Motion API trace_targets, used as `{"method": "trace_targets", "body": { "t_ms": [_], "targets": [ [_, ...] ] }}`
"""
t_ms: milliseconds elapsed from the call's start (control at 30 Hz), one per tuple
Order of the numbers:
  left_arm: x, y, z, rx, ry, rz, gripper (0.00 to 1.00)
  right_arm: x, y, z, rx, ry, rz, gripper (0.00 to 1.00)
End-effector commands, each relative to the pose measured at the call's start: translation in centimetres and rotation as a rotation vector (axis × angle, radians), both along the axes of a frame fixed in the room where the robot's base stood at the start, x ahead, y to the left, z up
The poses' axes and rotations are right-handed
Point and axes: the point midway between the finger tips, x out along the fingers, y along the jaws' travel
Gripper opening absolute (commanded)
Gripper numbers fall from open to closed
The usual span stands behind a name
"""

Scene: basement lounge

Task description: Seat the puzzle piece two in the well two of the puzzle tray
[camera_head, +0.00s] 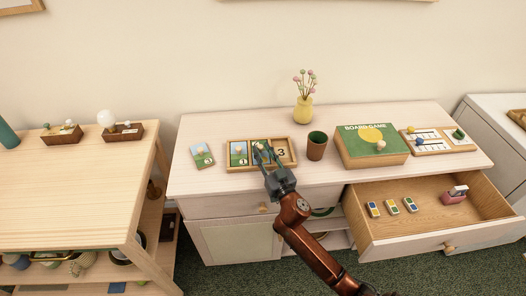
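The puzzle tray (283,140) is a wooden frame on the light cabinet top. A picture piece with a knob and the number 1 (239,154) sits in its left section. Its right section shows a large 3 (281,154). My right gripper (261,150) points down at the middle section, its fingertips around the knob of a green and blue piece, which looks like puzzle piece two (261,158). The fingers hide much of that piece, so I cannot tell whether it lies flat in well two or whether the fingers grip it. My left gripper is not in view.
A loose knobbed piece marked 3 (202,156) lies left of the tray. A dark green-lined cup (316,148) stands close on the right, then a board game box (371,148). A yellow vase (303,111) stands behind. An open drawer (430,213) juts out at the front right.

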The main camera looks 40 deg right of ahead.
Motion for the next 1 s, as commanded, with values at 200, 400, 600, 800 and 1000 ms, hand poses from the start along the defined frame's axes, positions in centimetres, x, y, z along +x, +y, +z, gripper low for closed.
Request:
{"method": "trace_targets", "body": {
  "t_ms": [200, 400, 600, 800, 1000],
  "targets": [
    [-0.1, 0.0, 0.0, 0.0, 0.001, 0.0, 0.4, 0.0, 0.0, 0.0, 0.0, 0.0, 0.0, 0.35],
    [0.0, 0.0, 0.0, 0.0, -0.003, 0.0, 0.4, 0.0, 0.0, 0.2, 0.0, -0.001, 0.0, 0.35],
    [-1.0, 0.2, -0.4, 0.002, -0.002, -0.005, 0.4, -2.0, 0.5, 0.0, 0.004, 0.001, 0.0, 0.35],
    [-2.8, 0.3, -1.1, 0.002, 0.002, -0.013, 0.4, -6.2, 1.4, -0.3, 0.005, 0.001, -0.003, 0.35],
    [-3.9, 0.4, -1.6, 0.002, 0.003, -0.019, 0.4, -9.7, 2.3, -0.8, 0.004, 0.0, -0.002, 0.35]
  ]
}}
